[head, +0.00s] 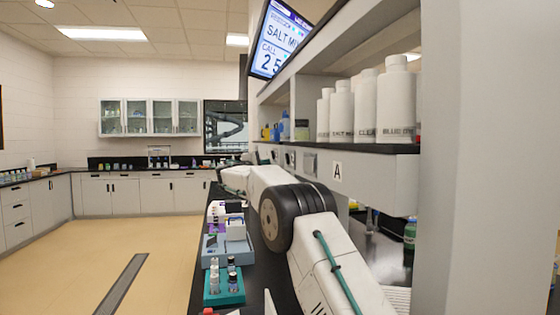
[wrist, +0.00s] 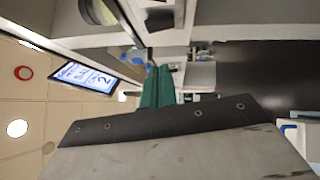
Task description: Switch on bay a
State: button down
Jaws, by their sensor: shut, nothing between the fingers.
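A white plate lettered A (head: 337,172) is on the front face of the shelf above the dark bench, marking bay a. Just left of it on the same face is a small grey square fitting (head: 310,163); I cannot tell its setting. My gripper shows in the wrist view, its two green fingers (wrist: 158,80) shut together and empty. In the head view my arm reaches away along the bench past the plate, and the fingertips cannot be made out. A round, grey-rimmed part (wrist: 98,11) shows at the top of the wrist view, apart from the fingers.
Large white labelled bottles (head: 341,110) stand on the shelf above. A screen (head: 279,40) hangs over it. A teal rack with small bottles (head: 224,297) and a grey-blue tray (head: 212,248) are on the bench, left of my arm. The floor (head: 85,255) at left is clear.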

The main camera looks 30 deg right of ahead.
aim_at(287, 159)
jog(key=d+r, duration=0.1)
jog(key=d, duration=0.6)
jog(key=shift+w+r, duration=0.15)
jog(key=shift+w, duration=0.25)
jog(key=shift+d, duration=0.1)
